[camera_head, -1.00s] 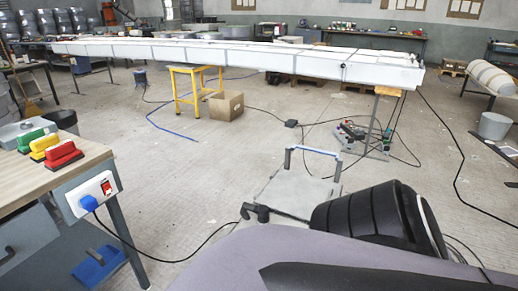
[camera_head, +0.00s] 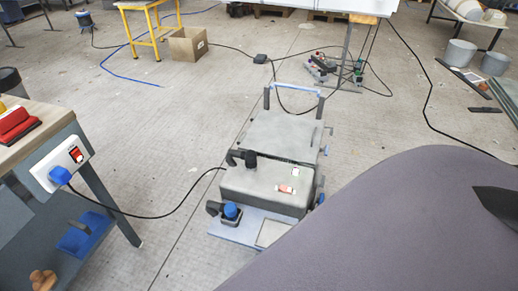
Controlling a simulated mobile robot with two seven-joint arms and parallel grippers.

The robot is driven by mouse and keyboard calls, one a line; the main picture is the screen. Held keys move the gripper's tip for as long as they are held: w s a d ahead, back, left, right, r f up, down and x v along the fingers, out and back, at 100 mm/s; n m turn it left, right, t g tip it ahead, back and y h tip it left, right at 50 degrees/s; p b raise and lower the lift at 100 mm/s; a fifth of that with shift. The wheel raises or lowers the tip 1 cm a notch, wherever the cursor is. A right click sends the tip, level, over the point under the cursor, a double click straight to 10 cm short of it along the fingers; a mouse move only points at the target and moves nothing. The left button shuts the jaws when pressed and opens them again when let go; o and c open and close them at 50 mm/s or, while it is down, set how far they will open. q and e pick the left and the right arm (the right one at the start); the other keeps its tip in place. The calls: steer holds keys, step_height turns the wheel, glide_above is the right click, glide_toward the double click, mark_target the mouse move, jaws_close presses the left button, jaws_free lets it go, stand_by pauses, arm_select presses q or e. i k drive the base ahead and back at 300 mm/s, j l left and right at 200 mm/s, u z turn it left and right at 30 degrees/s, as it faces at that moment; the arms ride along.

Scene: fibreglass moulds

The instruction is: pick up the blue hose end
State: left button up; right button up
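A thin blue hose (camera_head: 124,73) lies on the concrete floor at the upper left. It runs from beyond the cardboard box and yellow stand, bends, and stops at a free end (camera_head: 161,86) on open floor. The end is small in view and lies well apart from the table and cart. Neither of my grippers shows in this view. A large grey-purple part, which seems to be my own body, fills the lower right.
A workbench (camera_head: 45,125) with a blue plug (camera_head: 61,175) stands left; its black cable runs toward a grey wheeled cart (camera_head: 265,185) in the middle. A cardboard box (camera_head: 188,44) and yellow stand (camera_head: 143,22) are behind. Floor between bench and cart is mostly clear.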

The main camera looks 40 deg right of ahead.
mark_target(230, 209)
steer(key=i+z, duration=0.1)
steer(key=z, duration=0.3)
steer(key=i+z, duration=0.15)
steer(key=z, duration=0.3)
steer(key=i+j+z, duration=0.1)
steer(key=z, duration=0.3)
steer(key=i+j+z, duration=0.1)
steer(key=i+z, duration=0.15)
steer(key=z, duration=0.15)
steer(key=i+j+z, duration=0.2)
steer(key=z, duration=0.2)
